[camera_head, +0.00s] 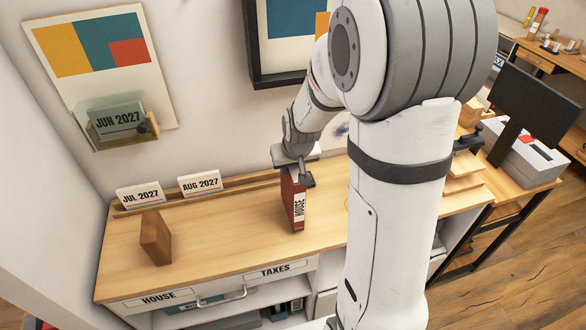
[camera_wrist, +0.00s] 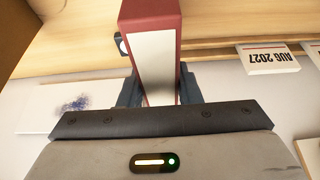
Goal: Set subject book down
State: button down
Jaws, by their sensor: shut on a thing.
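The subject book is a dark red book (camera_head: 292,205) with a white spine label reading HOUSE. It stands upright over the wooden desk top (camera_head: 225,235), and I cannot tell whether its lower end touches the surface. My gripper (camera_head: 294,178) is shut on its upper end from above. In the wrist view the red book (camera_wrist: 153,45) sits between the two dark fingers of my gripper (camera_wrist: 157,90). Part of the desk is hidden behind my arm.
A brown wooden block (camera_head: 156,237) stands on the desk to the left. Cards reading JUL 2027 (camera_head: 140,195) and AUG 2027 (camera_head: 200,184) stand along the back ledge. Desk between block and book is clear.

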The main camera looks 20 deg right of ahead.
jog(key=shift+f, duration=0.7)
jog(key=shift+f, duration=0.2)
jog(key=c, duration=1.1)
grip_release()
jog(key=shift+o, duration=0.2)
jog(key=shift+r, duration=0.1)
